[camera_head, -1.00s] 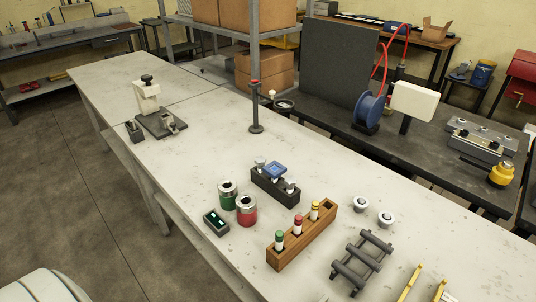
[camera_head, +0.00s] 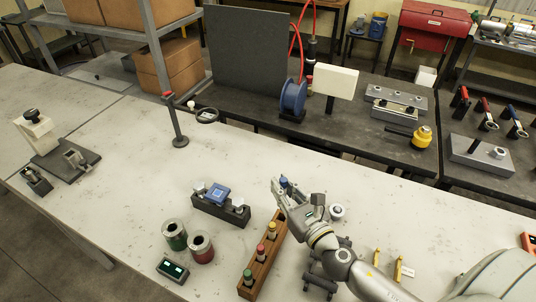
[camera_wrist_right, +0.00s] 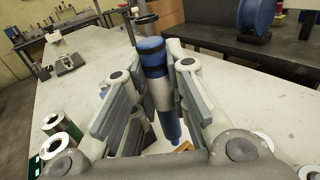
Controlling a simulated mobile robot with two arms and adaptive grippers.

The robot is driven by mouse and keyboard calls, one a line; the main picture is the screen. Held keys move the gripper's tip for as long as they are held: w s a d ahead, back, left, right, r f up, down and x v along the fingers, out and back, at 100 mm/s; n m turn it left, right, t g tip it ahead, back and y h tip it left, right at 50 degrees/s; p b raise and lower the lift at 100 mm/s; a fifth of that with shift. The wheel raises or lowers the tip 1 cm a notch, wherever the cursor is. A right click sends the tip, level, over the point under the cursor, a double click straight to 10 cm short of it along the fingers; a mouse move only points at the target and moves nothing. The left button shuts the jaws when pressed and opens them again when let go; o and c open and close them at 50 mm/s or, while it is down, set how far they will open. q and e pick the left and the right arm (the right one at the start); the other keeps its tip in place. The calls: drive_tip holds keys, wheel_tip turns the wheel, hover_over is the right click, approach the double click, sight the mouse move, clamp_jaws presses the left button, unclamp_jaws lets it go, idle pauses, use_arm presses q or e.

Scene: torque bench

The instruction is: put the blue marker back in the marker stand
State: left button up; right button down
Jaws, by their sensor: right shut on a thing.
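My right gripper (camera_head: 288,190) is shut on the blue marker (camera_wrist_right: 158,92), which stands roughly upright between the fingers in the right wrist view. In the head view only its blue end (camera_head: 284,181) shows above the fingers. The marker has a blue top, a pale middle and a blue lower end. The wooden marker stand (camera_head: 251,288) holds a green, a red and a yellow marker (camera_head: 272,229) in a row. My gripper is over the table near the stand's far end, which the hand and arm partly hide. My left gripper is not in view.
A dark block with a blue piece (camera_head: 217,194) stands left of the gripper. A green can (camera_head: 174,236), a red can (camera_head: 201,249) and a small display box (camera_head: 172,269) are left of the stand. A dark rack (camera_head: 320,283) is partly under my arm. The table behind the gripper is clear.

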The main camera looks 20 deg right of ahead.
drive_tip(key=shift+w+d+r, duration=0.3)
drive_tip(key=shift+w+r, duration=0.1)
drive_tip(key=shift+w, duration=0.15)
drive_tip(key=shift+w+d, duration=0.15)
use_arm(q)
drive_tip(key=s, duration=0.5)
use_arm(e)
drive_tip(key=shift+s+r, duration=0.15)
drive_tip(key=shift+s, duration=0.15)
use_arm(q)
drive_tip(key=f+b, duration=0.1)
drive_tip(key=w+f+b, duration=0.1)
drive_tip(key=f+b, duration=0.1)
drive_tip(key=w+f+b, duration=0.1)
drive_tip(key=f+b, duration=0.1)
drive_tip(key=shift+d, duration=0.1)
use_arm(e)
wheel_tip(320, 180, down, 6)
drive_tip(key=shift+w+r, duration=0.1)
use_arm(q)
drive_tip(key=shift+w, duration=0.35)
use_arm(e)
drive_tip(key=shift+f, duration=0.2)
drive_tip(key=shift+f, duration=0.4)
